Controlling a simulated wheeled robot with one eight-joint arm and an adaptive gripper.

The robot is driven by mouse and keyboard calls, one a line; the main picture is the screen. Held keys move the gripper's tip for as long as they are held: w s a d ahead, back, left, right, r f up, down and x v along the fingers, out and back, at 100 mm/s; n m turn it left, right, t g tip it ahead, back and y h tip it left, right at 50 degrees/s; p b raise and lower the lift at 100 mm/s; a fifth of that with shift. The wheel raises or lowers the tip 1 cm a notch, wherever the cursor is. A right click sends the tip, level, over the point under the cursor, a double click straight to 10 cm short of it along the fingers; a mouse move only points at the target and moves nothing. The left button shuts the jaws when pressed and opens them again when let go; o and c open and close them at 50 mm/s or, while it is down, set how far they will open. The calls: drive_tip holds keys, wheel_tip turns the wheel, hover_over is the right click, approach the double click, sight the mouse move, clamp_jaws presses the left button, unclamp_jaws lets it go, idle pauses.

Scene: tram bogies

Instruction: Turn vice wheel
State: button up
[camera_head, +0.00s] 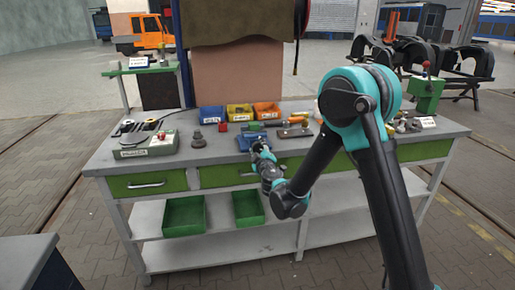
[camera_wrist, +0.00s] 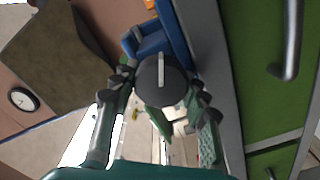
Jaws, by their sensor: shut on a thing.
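The blue vice (camera_head: 244,142) is at the front edge of the workbench, left of the middle, partly hidden behind my gripper (camera_head: 262,150). In the wrist view the blue vice (camera_wrist: 147,42) shows above a dark round wheel (camera_wrist: 160,84) with a light bar across its face. My gripper (camera_wrist: 163,92) has one finger on each side of this wheel and is shut on it. In the head view the wheel is hidden by the gripper or too small to make out.
The workbench (camera_head: 100,158) has green drawers with bar handles just below the vice; one drawer handle (camera_wrist: 290,42) is close by. Blue, yellow and orange bins (camera_head: 239,111) stand behind the vice. Green trays (camera_head: 184,215) lie on the lower shelf. A green machine (camera_head: 425,95) stands at the right end.

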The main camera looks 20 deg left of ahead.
drive_tip(key=shift+s, duration=0.1)
drive_tip(key=o, duration=1.2)
drive_tip(key=shift+c, duration=0.2)
